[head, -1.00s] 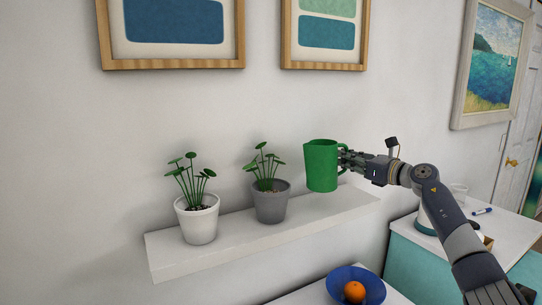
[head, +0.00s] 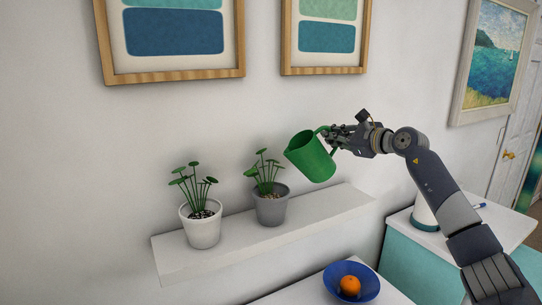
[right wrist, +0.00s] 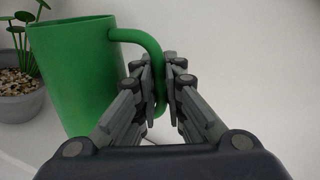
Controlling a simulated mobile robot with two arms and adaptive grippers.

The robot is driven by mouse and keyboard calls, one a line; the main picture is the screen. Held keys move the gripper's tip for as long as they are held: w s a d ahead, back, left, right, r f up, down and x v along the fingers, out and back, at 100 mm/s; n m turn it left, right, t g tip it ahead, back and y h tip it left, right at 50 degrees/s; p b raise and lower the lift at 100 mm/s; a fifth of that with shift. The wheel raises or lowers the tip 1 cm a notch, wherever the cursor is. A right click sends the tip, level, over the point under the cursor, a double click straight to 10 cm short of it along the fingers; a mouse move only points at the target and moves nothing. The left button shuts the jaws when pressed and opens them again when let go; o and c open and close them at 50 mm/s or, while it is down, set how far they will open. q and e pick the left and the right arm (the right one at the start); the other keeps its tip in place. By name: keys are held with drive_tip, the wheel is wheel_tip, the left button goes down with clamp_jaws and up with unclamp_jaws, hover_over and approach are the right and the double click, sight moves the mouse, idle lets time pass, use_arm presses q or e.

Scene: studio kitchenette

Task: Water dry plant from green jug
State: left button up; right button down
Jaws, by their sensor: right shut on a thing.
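My right gripper (head: 338,137) is shut on the handle of the green jug (head: 311,158). The jug is held above the shelf, tilted with its mouth toward the left, to the right of and above the plant in the grey pot (head: 270,208). A second plant stands in a white pot (head: 201,229) further left. Both plants have green round leaves; I cannot tell which is dry. In the right wrist view the fingers (right wrist: 161,85) close around the jug's handle, and the grey pot (right wrist: 20,97) shows at the left. My left gripper is not in view.
The white shelf (head: 325,213) carries both pots, and its right part is bare. Below it is a blue bowl (head: 367,289) with an orange (head: 350,286). Framed pictures hang on the wall above. A counter (head: 490,225) stands at the right.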

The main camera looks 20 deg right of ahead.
drive_tip(key=a+r+n+p, duration=0.2)
drive_tip(key=r, duration=0.1)
drive_tip(key=r+n+h+p, duration=0.1)
drive_tip(key=r, duration=0.1)
drive_tip(key=shift+w+a+g+p, duration=0.1)
drive_tip(key=shift+a+g+p, duration=0.2)
drive_tip(key=shift+a+g, duration=0.1)
drive_tip(key=shift+a+r+n+h+p, duration=0.3)
drive_tip(key=shift+a+r+n+p, duration=0.3)
drive_tip(key=shift+r, duration=0.1)
drive_tip(key=shift+a+r, duration=0.15)
drive_tip(key=shift+r, duration=0.15)
drive_tip(key=shift+a+r+n+h+p, duration=0.4)
drive_tip(key=shift+a+r+n+p, duration=0.45)
drive_tip(key=shift+p, duration=0.15)
idle(0.4)
drive_tip(key=shift+w+a+r+n+p, duration=0.1)
drive_tip(key=shift+a+r+n+p, duration=0.1)
drive_tip(key=shift+a, duration=0.2)
drive_tip(key=shift+a+r+n+p, duration=0.1)
drive_tip(key=shift+a+p, duration=0.05)
drive_tip(key=shift+a, duration=0.25)
idle(1.2)
